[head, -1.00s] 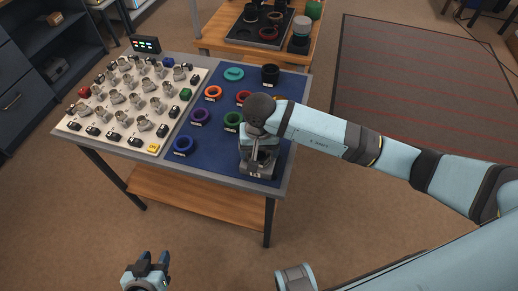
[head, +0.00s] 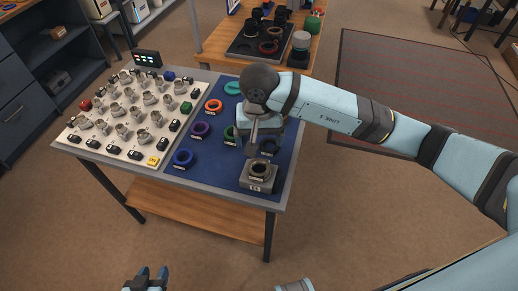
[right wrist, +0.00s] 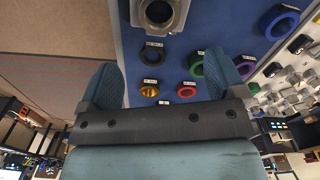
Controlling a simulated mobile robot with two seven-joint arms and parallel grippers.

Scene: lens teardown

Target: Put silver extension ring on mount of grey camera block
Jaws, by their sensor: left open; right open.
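The grey camera block (head: 258,180) stands at the near right of the blue mat. A round grey collar (head: 259,168) with a dark opening sits on its top. I cannot tell whether this collar is the silver extension ring or only the mount. The block also shows at the top edge of the right wrist view (right wrist: 160,14), partly cut off. My right gripper (head: 252,150) is open, above the mat just behind the block and apart from it. Its spread fingers (right wrist: 161,58) hold nothing. My left gripper (head: 147,276) is open and empty, low in front of the table.
A dark ring (right wrist: 153,51) and a gold ring (right wrist: 149,89) lie behind the block. A white board (head: 108,149) at left holds several silver parts. A wooden table (head: 297,65) stands behind.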

